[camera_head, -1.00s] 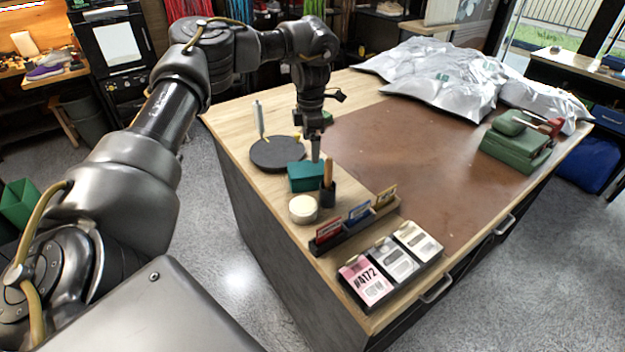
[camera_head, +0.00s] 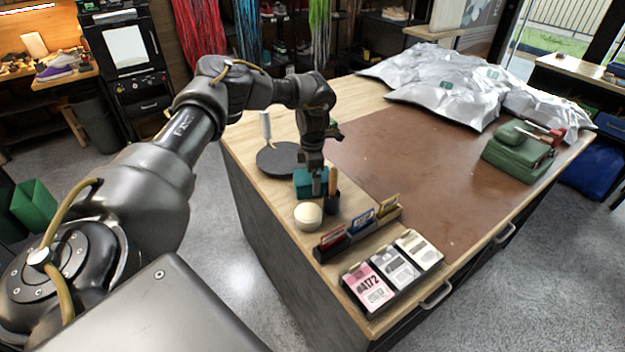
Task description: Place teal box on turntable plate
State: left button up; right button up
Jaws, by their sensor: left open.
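The teal box (camera_head: 302,184) sits on the wooden table top, just in front of the turntable plate. The turntable plate (camera_head: 274,160) is a flat black disc with a pale upright post at its back left; it is bare. My left gripper (camera_head: 316,186) points down at the teal box, with its fingers at the box's right part and overlapping it in the view. It is open, and I cannot tell whether the fingers touch the box. My right gripper is not in view.
A dark cup with a wooden-handled tool (camera_head: 331,201) stands close right of the box. A round cream-coloured pot (camera_head: 307,215) is in front. A card rack (camera_head: 357,235) and label tray (camera_head: 392,275) lie nearer. Silver bags (camera_head: 450,85) and a green case (camera_head: 518,152) are farther off.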

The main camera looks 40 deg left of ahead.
pick_arm(q)
jog(key=shift+f, duration=0.7)
jog(key=c, duration=1.3)
